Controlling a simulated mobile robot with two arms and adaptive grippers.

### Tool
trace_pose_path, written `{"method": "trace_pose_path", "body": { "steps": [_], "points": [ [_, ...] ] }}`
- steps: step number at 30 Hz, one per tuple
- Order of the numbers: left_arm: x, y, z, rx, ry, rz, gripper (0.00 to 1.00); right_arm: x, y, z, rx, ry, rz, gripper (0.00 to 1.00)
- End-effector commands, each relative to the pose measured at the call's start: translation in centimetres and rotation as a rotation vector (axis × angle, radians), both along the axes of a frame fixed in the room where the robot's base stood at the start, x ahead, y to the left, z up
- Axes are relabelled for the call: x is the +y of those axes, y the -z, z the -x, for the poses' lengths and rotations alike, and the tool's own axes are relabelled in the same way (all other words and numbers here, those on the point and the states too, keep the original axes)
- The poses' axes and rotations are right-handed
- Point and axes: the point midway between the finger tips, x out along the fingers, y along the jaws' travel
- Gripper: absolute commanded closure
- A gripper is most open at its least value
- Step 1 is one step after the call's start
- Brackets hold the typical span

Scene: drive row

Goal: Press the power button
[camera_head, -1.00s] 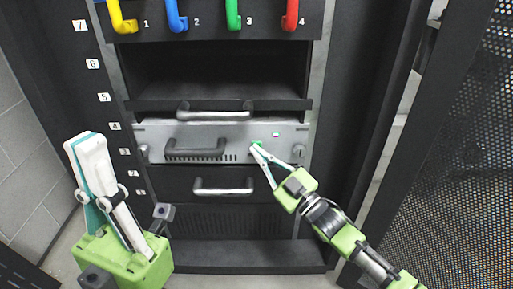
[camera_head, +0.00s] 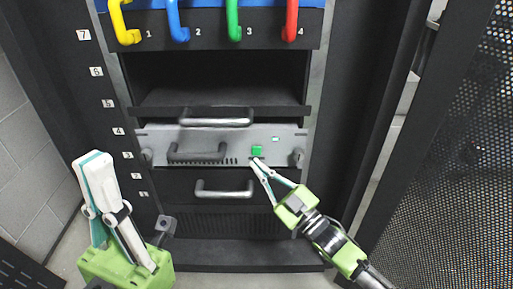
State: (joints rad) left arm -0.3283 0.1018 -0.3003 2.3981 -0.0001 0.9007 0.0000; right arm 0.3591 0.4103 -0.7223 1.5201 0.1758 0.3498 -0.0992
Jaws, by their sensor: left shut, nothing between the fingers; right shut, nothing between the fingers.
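The power button appears to be the small green square (camera_head: 257,151) on the right part of the grey drive unit's front panel (camera_head: 220,135). It is fully in view. A small indicator (camera_head: 276,139) sits to its upper right. My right gripper (camera_head: 256,162) is shut and empty, with its tips just below the green button and apart from it. My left gripper (camera_head: 96,158) is shut and empty, raised at the left, away from the unit.
Coloured handles numbered 1 to 4 hang above, including a green one (camera_head: 233,20). An empty bay (camera_head: 215,80) lies above the unit. A perforated door (camera_head: 450,160) stands open at the right.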

Motion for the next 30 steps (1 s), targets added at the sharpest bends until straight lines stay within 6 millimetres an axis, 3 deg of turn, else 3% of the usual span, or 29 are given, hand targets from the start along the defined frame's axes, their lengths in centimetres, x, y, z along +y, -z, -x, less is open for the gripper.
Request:
{"method": "trace_pose_path", "body": {
  "steps": [9,30],
  "points": [
    [0.1,-1.3,0.0,0.025,-0.001,0.003,1.0,0.0,-0.1,2.5,-0.001,0.0,0.001,1.0],
    [0.1,-1.4,0.0,0.018,-0.001,0.002,1.0,0.0,0.0,2.6,0.0,-0.001,0.001,1.0]
  ]
}}
